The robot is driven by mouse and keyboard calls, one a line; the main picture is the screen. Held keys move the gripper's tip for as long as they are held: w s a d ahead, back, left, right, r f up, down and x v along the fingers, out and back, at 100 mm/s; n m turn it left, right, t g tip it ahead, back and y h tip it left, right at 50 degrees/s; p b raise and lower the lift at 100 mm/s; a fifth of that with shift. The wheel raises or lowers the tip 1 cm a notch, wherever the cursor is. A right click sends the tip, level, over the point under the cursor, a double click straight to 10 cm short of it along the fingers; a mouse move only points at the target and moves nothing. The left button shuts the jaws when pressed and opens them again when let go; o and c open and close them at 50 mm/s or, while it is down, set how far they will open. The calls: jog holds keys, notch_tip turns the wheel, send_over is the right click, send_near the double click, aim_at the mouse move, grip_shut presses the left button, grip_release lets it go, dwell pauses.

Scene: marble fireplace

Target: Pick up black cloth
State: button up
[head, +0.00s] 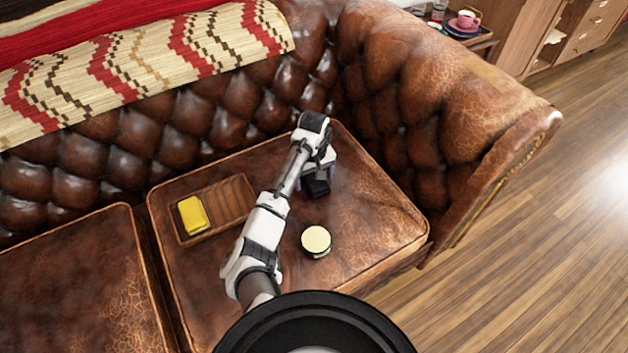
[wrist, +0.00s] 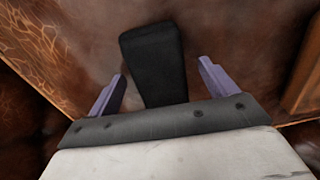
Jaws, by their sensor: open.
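The black cloth (head: 317,187) lies on the brown leather sofa cushion, just below my gripper in the head view. In the wrist view the black cloth (wrist: 154,64) is a dark, rounded block shape between the two purple fingers. My gripper (wrist: 161,82) is open, with one finger to each side of the cloth and a gap showing on both sides. In the head view my gripper (head: 318,178) is partly hidden by my arm. The near end of the cloth is hidden behind the gripper's grey edge in the wrist view.
A wooden tray (head: 233,193) with a yellow block (head: 193,215) lies left on the same cushion (head: 375,225). A round container with a pale lid (head: 316,240) stands nearer. The tufted sofa back (head: 215,105) and armrest (head: 455,110) rise behind and right.

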jog(key=c, duration=1.1)
notch_tip(320, 180, up, 20)
jog(key=p, duration=0.6)
jog(key=o, duration=0.3)
jog(key=shift+c, duration=1)
jog(key=shift+d, duration=0.1)
